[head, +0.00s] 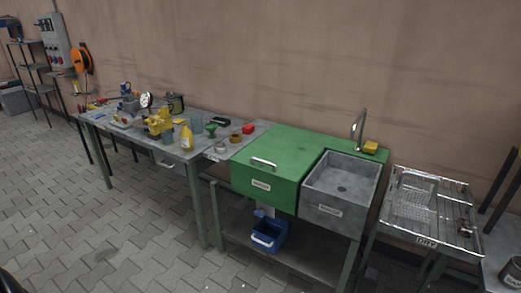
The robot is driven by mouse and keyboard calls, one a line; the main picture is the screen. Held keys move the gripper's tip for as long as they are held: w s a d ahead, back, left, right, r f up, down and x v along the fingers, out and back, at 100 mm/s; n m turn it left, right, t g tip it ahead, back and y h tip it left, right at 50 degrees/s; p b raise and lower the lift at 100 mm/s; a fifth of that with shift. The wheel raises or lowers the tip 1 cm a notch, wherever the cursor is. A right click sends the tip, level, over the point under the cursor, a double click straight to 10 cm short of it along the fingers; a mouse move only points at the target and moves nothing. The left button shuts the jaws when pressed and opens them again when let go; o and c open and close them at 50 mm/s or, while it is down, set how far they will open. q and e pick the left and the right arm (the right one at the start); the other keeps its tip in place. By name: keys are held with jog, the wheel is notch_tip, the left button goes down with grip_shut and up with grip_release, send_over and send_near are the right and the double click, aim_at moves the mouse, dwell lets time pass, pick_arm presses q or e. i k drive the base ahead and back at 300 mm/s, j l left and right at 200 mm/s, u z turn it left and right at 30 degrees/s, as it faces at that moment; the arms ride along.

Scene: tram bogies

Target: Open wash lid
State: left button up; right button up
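The green wash unit stands in the middle right of the head view, beside a grey sink. Its green lid (292,152) lies flat and looks closed. A pale bar handle (263,163) sits near the lid's front edge. A small white label (261,185) is on the green front below the handle; its text is too small to read surely. The inside of the unit is hidden. Neither of my grippers is in view.
The open grey sink (341,184) with a tap (358,128) adjoins on the right. A wire drying rack (423,205) stands further right. A cluttered workbench (137,142) is on the left. A blue bin (268,235) sits below. The paved floor in front is clear.

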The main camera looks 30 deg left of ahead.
aim_at(287, 158)
jog(key=i+j, duration=0.2)
jog(key=j, duration=0.15)
jog(key=i+j+z, duration=0.15)
jog(key=j, duration=0.2)
jog(key=i+j, duration=0.25)
jog(key=i+j+z, duration=0.1)
jog(key=j, duration=0.35)
jog(key=i+j+z, duration=0.1)
jog(key=i+j, duration=0.15)
jog(key=j, duration=0.15)
